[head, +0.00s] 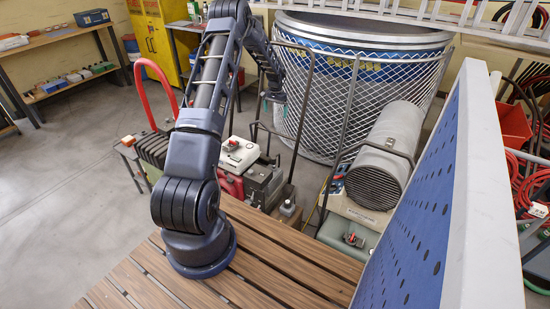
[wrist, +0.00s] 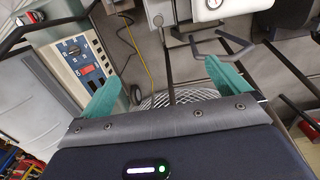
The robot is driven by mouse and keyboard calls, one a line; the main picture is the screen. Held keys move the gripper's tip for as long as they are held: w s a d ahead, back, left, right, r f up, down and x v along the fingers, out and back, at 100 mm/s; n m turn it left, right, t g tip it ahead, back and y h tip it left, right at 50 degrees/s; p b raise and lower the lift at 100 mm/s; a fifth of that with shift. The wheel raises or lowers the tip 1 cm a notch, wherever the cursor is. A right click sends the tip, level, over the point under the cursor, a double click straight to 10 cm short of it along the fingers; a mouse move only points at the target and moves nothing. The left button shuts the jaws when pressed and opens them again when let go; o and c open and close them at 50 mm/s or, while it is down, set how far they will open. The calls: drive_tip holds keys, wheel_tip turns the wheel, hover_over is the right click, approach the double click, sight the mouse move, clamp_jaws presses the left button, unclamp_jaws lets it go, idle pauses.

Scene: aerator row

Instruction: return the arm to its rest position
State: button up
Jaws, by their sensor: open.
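My arm (head: 208,85) rises from its round base on the slatted wooden deck and bends over at the top. Its far part reaches away, toward the mesh-sided tank. My gripper (head: 268,98) hangs in front of the tank's left side, small and partly hidden behind the arm. In the wrist view my gripper (wrist: 165,88) shows two teal fingers set wide apart with nothing between them.
The mesh-sided tank (head: 335,105) stands behind the machines. A cylindrical heater-like unit (head: 385,160) lies right of centre. A blue perforated panel (head: 425,205) rises close on the right. A red hose loop (head: 152,75) stands left of the arm. Open floor (head: 70,190) lies at left.

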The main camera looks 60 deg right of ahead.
drive_tip(key=shift+r, duration=1.3)
